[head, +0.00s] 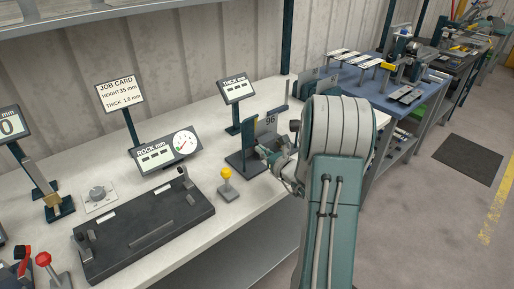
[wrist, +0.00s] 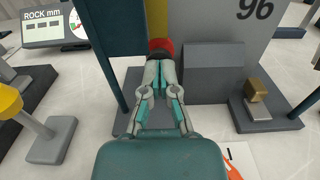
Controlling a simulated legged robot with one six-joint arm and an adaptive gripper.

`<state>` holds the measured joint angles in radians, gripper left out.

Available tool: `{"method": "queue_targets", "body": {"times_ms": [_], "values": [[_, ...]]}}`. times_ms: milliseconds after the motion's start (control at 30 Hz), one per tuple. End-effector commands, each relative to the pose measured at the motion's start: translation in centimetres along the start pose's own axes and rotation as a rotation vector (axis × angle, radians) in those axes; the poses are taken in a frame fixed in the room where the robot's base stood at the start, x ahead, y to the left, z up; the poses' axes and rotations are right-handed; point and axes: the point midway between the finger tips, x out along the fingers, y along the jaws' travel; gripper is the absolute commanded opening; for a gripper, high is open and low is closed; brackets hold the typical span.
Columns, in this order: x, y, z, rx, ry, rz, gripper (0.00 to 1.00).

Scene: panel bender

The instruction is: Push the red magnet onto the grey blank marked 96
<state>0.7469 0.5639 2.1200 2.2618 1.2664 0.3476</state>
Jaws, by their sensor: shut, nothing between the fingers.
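The grey blank marked 96 (wrist: 230,28) stands upright behind a dark stand. It also shows in the head view (head: 266,124), partly hidden by my arm. The red magnet (wrist: 160,44) is a small round red thing just beyond my fingertips in the wrist view, in front of the blank's left side. My gripper (wrist: 160,62) is shut and empty, its tips at or very near the magnet. I cannot tell whether they touch it, or whether the magnet touches the blank. In the head view the magnet is not discernible.
The stand has a dark post (wrist: 118,50) left of my fingers and a grey block (wrist: 214,70) to the right. A small brass block (wrist: 257,92) sits right of it. A yellow-knobbed lever (head: 226,174) stands on the bench left of my gripper. A dark fixture (head: 145,228) lies further left.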

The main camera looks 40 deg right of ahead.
Motion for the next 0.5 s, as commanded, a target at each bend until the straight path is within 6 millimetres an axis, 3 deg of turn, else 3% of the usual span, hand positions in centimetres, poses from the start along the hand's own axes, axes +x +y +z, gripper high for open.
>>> {"method": "queue_targets", "body": {"times_ms": [500], "values": [[0.89,-0.04,0.00,0.000,0.000,-0.001,0.00]]}}
